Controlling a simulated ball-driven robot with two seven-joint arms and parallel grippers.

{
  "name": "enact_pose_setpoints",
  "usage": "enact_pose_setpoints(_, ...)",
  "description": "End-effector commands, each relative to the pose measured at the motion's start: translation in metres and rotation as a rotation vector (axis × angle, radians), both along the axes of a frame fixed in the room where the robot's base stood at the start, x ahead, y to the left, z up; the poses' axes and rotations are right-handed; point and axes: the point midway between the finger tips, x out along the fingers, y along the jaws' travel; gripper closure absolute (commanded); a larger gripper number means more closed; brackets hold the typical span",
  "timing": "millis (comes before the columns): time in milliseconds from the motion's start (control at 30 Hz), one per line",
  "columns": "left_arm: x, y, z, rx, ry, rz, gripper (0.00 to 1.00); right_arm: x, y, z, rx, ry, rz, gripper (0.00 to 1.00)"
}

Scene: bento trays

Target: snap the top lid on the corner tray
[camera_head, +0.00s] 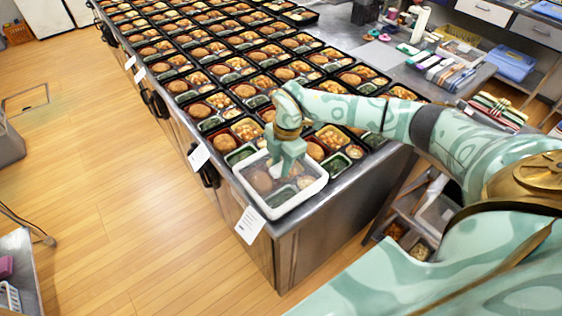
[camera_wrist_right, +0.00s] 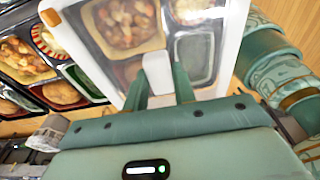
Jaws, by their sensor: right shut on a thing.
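The top lid (camera_head: 298,203) is a clear pane with a thick white rim and a white grip in its middle. It lies over the corner tray (camera_wrist_right: 167,30), whose food compartments show through the pane, at the near corner of the metal table. My right gripper (camera_head: 290,170) comes down from above and is shut on the lid's white grip; its two green fingers also show in the right wrist view (camera_wrist_right: 158,90) on either side of the grip. I cannot tell whether the rim touches the tray. My left gripper is not in view.
Rows of filled black bento trays (camera_head: 240,76) stand close behind and beside the lid. The metal table (camera_head: 330,212) ends just in front of it. A white paper tag (camera_head: 249,224) hangs at the near edge. The wooden floor at left is mostly clear.

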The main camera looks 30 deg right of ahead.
Motion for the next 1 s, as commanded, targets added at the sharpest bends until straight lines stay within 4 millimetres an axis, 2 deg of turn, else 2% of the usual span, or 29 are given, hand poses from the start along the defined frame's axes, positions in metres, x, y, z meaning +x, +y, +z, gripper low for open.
enact_pose_setpoints(333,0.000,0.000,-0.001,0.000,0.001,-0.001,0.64,0.000,0.000,-0.002,0.000,0.000,0.000,0.94)
enact_pose_setpoints(1000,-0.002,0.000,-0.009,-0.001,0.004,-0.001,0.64,0.000,0.000,-0.021,0.000,0.000,0.000,0.94)
